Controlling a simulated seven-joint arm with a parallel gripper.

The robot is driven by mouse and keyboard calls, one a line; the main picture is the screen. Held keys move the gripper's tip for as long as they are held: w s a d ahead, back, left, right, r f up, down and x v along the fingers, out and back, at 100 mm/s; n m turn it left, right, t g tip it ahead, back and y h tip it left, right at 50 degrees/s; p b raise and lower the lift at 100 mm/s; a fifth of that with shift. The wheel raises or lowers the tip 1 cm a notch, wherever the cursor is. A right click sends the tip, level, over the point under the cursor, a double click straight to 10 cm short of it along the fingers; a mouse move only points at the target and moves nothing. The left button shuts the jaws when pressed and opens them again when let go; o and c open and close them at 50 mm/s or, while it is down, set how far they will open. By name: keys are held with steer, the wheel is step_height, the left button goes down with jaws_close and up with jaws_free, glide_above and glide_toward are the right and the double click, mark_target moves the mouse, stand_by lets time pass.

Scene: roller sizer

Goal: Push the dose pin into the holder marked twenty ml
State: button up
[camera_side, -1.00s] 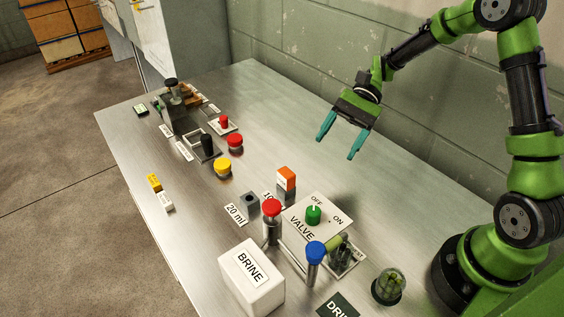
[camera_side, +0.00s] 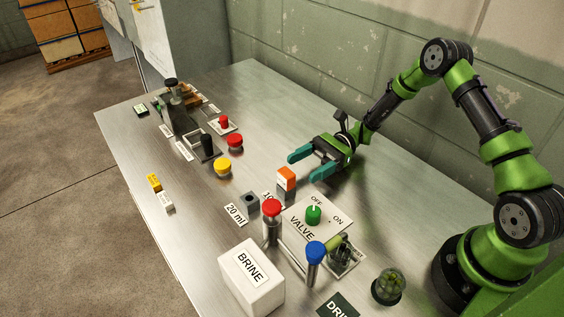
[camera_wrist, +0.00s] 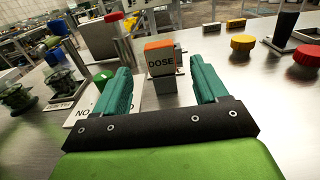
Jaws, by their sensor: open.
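The dose pin is an orange block (camera_side: 286,178) standing upright in a grey holder beside a partly hidden label that begins "10". It also shows in the wrist view (camera_wrist: 160,58), where its face reads DOSE, between my fingers and beyond them. The grey holder marked 20 ml (camera_side: 249,203) has an empty dark hole on top and stands just left of the pin, with its 20 ml label (camera_side: 236,214) in front. My gripper (camera_side: 306,166) is open and empty, low over the table behind and right of the pin, fingers pointing toward it and not touching.
A valve plate with a green knob (camera_side: 313,214) lies right of the pin. A red-capped post (camera_side: 271,208), a blue-capped post (camera_side: 316,250) and a white BRINE box (camera_side: 251,278) stand in front. Yellow (camera_side: 223,167) and red (camera_side: 235,141) buttons lie to the left.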

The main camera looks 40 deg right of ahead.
mark_target(281, 176)
steer(key=a, duration=0.8)
steer(key=shift+a+f, duration=0.1)
steer(key=shift+a, duration=0.2)
steer(key=c, duration=1)
steer(key=shift+c, duration=0.2)
steer(key=shift+r, duration=0.65)
step_height(281, 176, up, 2)
steer(key=shift+r, duration=0.2)
steer(key=s+d, duration=0.3)
steer(key=s, duration=0.4)
steer(key=s+d+r, duration=0.1)
steer(key=s+d, duration=0.2)
steer(key=s, duration=0.5)
steer(key=shift+r, duration=0.15)
